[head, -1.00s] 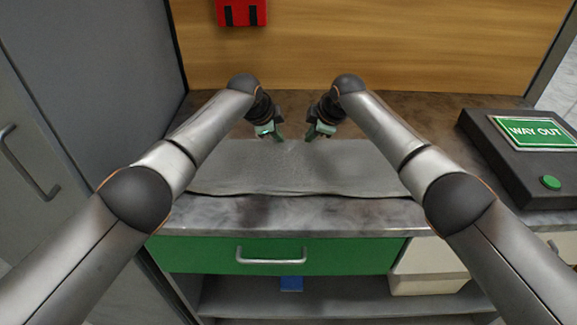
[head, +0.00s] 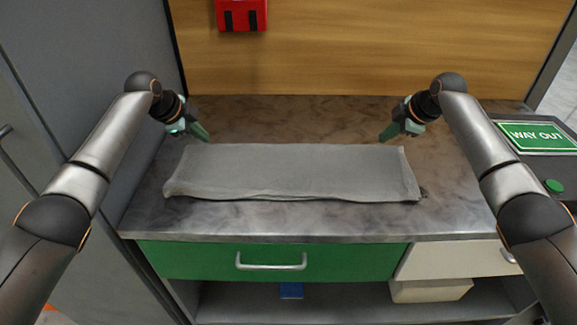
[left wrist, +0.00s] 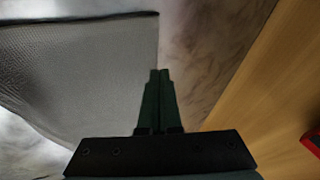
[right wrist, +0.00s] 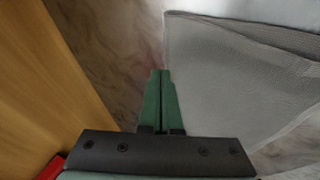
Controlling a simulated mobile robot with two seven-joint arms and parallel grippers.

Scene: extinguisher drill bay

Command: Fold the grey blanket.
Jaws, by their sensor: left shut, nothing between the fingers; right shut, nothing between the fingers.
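The grey blanket (head: 290,172) lies on the counter as a long, low strip running left to right. Its near edge shows a layered, slightly wavy fold line. In the left wrist view the blanket (left wrist: 80,75) is on the left, and in the right wrist view the blanket (right wrist: 230,80) is on the right. My left gripper (head: 207,138) is shut and empty near the blanket's far left corner. My right gripper (head: 384,138) is shut and empty near its far right corner. The fingertips appear beside the cloth, not holding it.
The stone-like counter (head: 300,218) is bare in front of the blanket. A dark box with a WAY OUT sign (head: 537,136) stands at the right. A red item (head: 241,14) hangs on the wooden back panel. A grey cabinet stands at the left. A green drawer (head: 200,260) is below.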

